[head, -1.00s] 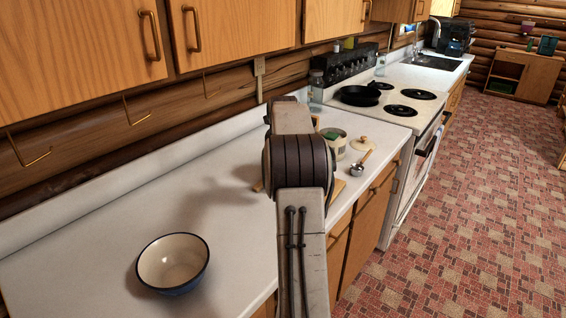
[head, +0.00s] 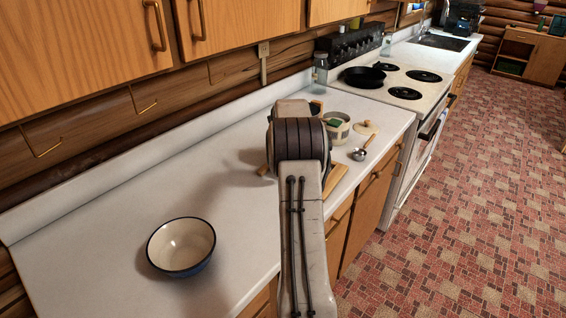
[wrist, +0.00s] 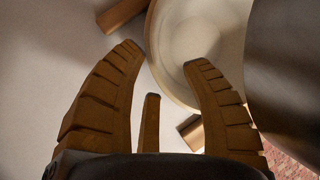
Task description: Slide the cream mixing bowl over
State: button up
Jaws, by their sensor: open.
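In the wrist view my gripper (wrist: 163,54) is open, with nothing between its fingers. A round cream bowl (wrist: 188,35) lies just beyond the fingertips; the right finger overlaps its near rim in the picture, and I cannot tell whether they touch. Wooden pieces (wrist: 120,13) show on both sides of the bowl. In the head view my arm hides the gripper and this bowl. Wooden ends (head: 337,178) stick out beside the arm there. Another bowl, blue outside and cream inside (head: 181,245), stands upright on the counter at the lower left, apart from my arm.
The white counter (head: 110,235) is clear around the blue bowl. Beyond my arm stand an open canister (head: 338,130), a lid (head: 366,128) and a metal scoop (head: 360,153). The stove (head: 385,85) holds a black pan (head: 364,76). Cabinets (head: 85,40) hang above.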

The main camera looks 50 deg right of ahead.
jog(key=p+x, duration=0.3)
jog(key=shift+w, duration=0.1)
jog(key=shift+x, duration=1.4)
jog(key=shift+c, duration=0.3)
grip_shut()
jog(key=shift+c, duration=0.4)
grip_release()
